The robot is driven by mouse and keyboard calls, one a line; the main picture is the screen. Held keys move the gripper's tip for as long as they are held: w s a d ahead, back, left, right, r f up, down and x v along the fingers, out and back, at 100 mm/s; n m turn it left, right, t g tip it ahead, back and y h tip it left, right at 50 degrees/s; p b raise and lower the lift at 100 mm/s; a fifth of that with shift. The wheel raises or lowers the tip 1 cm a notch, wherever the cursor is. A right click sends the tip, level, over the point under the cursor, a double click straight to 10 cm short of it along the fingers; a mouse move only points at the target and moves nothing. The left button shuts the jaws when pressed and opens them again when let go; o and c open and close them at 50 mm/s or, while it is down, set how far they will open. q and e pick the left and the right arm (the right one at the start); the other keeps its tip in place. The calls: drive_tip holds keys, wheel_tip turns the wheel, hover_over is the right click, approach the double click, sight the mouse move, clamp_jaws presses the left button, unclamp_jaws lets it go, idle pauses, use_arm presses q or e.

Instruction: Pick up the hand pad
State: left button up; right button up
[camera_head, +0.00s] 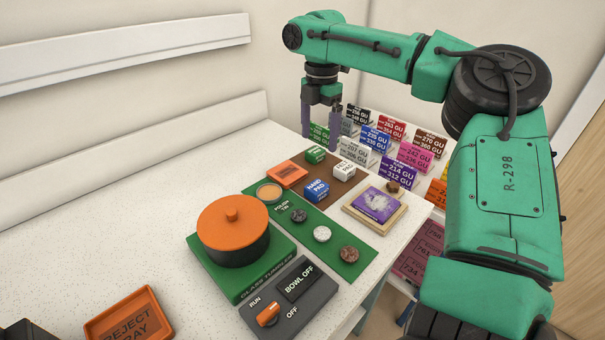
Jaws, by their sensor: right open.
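The hand pad (316,190) is a small blue block with white lettering. It sits near the middle of the white table, between an orange tray and a wooden-framed purple piece. My right gripper (321,133) points down with its two fingers apart and empty. In the picture it is above and beyond the hand pad, near the table's far edge and clear of the pad.
A white block (344,172) and a green block (316,155) stand close behind the pad. The orange-lidded tumbler (233,230), switch box (288,298) and reject tray (130,318) are nearer. Colored label cards (376,138) stand beyond.

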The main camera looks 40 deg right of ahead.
drive_tip(key=w, duration=0.1)
hover_over(317, 186)
drive_tip(key=f, duration=0.4)
drive_tip(key=s+f, duration=0.1)
drive_tip(key=f, duration=0.1)
drive_tip(key=shift+a+f, duration=0.1)
drive_tip(key=shift+f, duration=0.25)
drive_tip(key=f, duration=0.4)
drive_tip(key=w+f, duration=0.1)
drive_tip(key=f, duration=0.1)
drive_tip(key=shift+p, duration=0.35)
drive_tip(key=shift+f, duration=0.4)
use_arm(q)
drive_tip(key=shift+s+r, duration=0.25)
drive_tip(key=shift+s, duration=0.75)
use_arm(e)
drive_tip(key=c, duration=1.4)
